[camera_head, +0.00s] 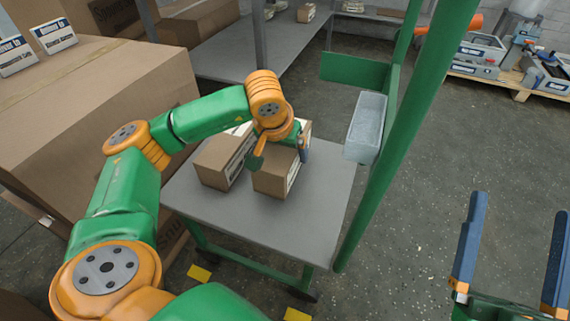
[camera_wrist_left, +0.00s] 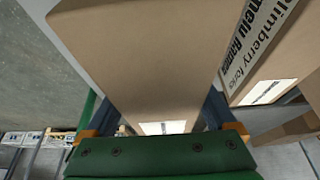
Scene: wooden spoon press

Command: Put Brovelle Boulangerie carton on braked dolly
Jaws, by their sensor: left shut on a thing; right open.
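My left gripper (camera_head: 285,148) reaches down over a grey-topped wheeled stand with green legs (camera_head: 300,222). It is shut on a brown carton (camera_head: 272,184), with a finger on either side. In the left wrist view this carton (camera_wrist_left: 140,65) fills the space between the blue fingers. Its white label is too small to read, so I cannot tell whether it is the Brovelle Boulangerie one. I cannot tell whether it touches the stand top. A second carton (camera_head: 213,164) stands close to its left. My right gripper (camera_head: 518,205) is open and empty. No brake is clearly visible.
A large brown box (camera_head: 90,90) stands at the left. A green post (camera_head: 400,150) with a grey tray (camera_head: 366,128) rises right of the stand. A grey bench (camera_head: 225,55) is behind. Yellow patches (camera_head: 199,273) lie on the floor. Open floor lies at the right.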

